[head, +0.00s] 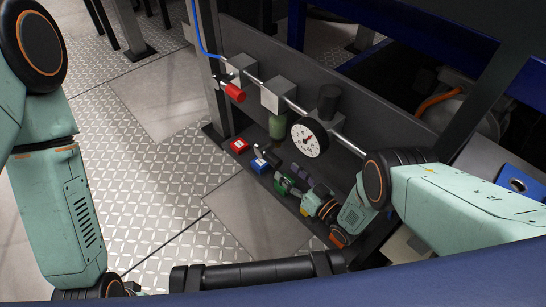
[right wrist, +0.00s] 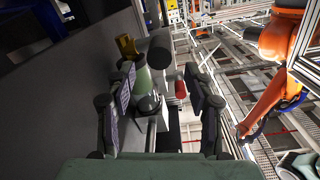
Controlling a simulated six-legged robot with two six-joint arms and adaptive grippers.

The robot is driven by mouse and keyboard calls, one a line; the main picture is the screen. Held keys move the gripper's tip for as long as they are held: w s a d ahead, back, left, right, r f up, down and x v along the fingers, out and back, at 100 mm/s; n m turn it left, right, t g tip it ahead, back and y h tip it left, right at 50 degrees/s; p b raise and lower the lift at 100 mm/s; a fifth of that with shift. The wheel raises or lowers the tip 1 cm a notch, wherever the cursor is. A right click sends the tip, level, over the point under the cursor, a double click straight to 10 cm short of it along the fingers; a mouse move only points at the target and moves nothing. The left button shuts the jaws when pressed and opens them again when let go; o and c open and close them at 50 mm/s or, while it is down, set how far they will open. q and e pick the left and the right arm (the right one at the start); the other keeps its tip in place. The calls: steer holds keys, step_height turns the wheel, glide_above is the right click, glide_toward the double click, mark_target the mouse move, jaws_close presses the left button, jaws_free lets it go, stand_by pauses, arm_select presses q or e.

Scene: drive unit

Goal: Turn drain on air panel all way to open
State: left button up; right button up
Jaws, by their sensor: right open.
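The air panel (head: 345,160) is a grey plate with pipe fittings, seen at centre right in the head view. A greenish filter bowl (head: 277,127) hangs from it left of a round white gauge (head: 309,137). My right gripper (head: 279,160) is open just below the bowl. In the right wrist view, the bowl (right wrist: 142,78) and a dark round piece at its end (right wrist: 148,106), perhaps the drain, appear between the spread fingers of the right gripper (right wrist: 160,82). I cannot tell whether a finger touches. My left gripper is out of the head view.
A red handle (head: 235,93) and blue hose (head: 202,35) are on the panel's left part. A black knob (head: 329,102) stands above the gauge. Tread-plate floor (head: 140,160) lies open at left.

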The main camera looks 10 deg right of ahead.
mark_target(279, 165)
steer(key=shift+w+a+f, duration=0.15)
steer(key=shift+w, duration=0.15)
steer(key=b+x, duration=0.2)
steer(key=x, duration=0.3)
steer(key=shift+w+a+b, duration=0.15)
steer(key=shift+a+b, duration=0.1)
steer(key=shift+b, duration=0.15)
steer(key=shift+w+a+f, duration=0.1)
steer(key=shift+w+a, duration=0.05)
steer(key=shift+w, duration=0.15)
steer(key=shift+w+a, duration=0.15)
steer(key=shift+w, duration=0.1)
steer(key=shift+c, duration=0.4)
jaws_close()
